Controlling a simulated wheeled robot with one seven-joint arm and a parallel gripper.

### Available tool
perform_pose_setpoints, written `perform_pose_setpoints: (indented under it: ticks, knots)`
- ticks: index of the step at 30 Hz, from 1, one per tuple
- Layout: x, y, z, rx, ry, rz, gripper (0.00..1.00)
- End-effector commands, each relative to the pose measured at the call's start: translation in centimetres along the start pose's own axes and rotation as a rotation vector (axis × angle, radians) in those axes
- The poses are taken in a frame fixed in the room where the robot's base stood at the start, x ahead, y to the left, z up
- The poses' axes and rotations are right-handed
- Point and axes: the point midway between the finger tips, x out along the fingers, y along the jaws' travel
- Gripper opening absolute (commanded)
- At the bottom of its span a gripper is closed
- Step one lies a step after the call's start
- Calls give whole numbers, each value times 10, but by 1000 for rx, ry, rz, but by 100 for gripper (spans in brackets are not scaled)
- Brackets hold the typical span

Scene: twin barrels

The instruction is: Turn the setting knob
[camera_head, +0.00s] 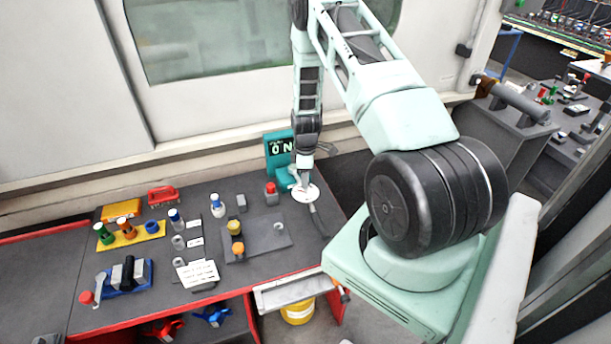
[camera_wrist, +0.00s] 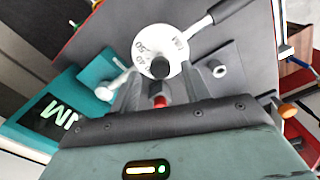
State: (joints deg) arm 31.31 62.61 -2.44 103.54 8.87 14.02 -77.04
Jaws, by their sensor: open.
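A white round dial with dark numbers (camera_wrist: 145,42) and a dark round knob (camera_wrist: 160,68) at its middle lies just beyond my fingertips in the wrist view. I cannot tell for sure which part is the setting knob. In the head view the dial (camera_head: 309,196) sits at the right of the bench, partly hidden by my gripper (camera_head: 302,178). In the wrist view my gripper (camera_wrist: 161,82) is open, its two dark fingers apart, with the dark knob showing just past the gap. I see nothing held. A black handle (camera_wrist: 228,9) runs from the dial's edge.
A teal device with a lit display (camera_head: 279,153) stands behind the dial; it also fills the left of the wrist view (camera_wrist: 95,75). A red-capped item (camera_head: 271,190) stands left of the dial. A grey plate (camera_head: 262,243) and several small bottles lie further left.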

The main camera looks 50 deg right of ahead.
Motion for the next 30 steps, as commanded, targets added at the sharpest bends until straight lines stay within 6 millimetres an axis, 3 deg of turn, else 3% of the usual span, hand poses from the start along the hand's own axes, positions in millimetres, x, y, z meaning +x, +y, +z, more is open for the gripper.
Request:
perform_pose_setpoints:
  ticks: [6, 14, 15, 20, 30]
  knots:
    - [13, -1, 0, 0, 0, -1, 47]
    - [14, 0, 0, 0, 0, 0, 47]
    - [14, 0, 0, 0, 0, 0, 44]
    - [14, 0, 0, 0, 0, 0, 2]
    - [15, 0, 0, 32, 0, 0, 2]
